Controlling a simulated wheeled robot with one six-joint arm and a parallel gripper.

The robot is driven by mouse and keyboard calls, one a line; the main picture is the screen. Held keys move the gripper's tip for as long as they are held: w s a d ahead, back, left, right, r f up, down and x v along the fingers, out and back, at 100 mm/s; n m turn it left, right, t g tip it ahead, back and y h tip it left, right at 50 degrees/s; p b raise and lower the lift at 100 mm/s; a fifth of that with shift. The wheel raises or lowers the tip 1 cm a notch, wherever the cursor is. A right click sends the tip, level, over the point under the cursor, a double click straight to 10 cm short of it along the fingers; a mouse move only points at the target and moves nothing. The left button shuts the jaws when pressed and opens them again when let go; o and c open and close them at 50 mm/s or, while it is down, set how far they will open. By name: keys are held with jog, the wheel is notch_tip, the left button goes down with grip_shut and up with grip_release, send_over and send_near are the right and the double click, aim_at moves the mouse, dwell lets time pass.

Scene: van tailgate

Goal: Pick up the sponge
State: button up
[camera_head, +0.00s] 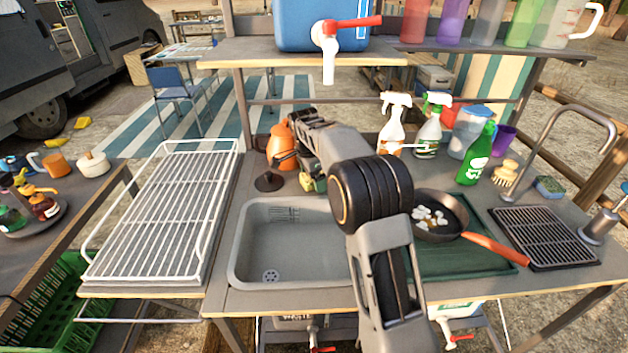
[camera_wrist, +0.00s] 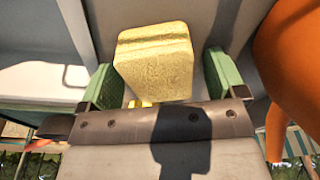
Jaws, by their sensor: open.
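A pale yellow, block-shaped sponge (camera_wrist: 155,65) shows in the wrist view. It lies between the two green-padded fingers of my gripper (camera_wrist: 162,82), with gaps visible at its sides. My gripper is open and not closed on it. In the head view my gripper (camera_head: 313,183) is low over the counter behind the sink, beside an orange object (camera_head: 281,150). My arm and gripper largely hide the sponge there. A second, blue-and-green sponge (camera_head: 548,187) lies at the right of the counter near the tap.
The orange object (camera_wrist: 290,60) is close on the right in the wrist view. The sink (camera_head: 290,245) is in front of my gripper. Spray bottles (camera_head: 393,125), a green bottle (camera_head: 476,155) and a pan (camera_head: 437,215) stand to the right. A shelf with a blue water container (camera_head: 300,25) is above.

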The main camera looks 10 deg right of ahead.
jog(key=shift+c, duration=0.4)
jog(key=c, duration=1)
jog(key=shift+r, duration=0.15)
jog(key=shift+s+r, duration=0.2)
jog(key=shift+r, duration=0.4)
notch_tip(320, 180, up, 6)
jog(key=shift+p, duration=0.85)
jog(key=s+a+b, duration=0.1)
jog(key=s, duration=0.5)
jog(key=s+a+b, duration=0.1)
jog(key=s, duration=0.6)
jog(key=s+a+b, duration=0.1)
jog(key=s, duration=0.5)
jog(key=shift+s+a+f, duration=0.15)
jog(key=shift+a+f, duration=0.1)
jog(key=shift+a, duration=0.15)
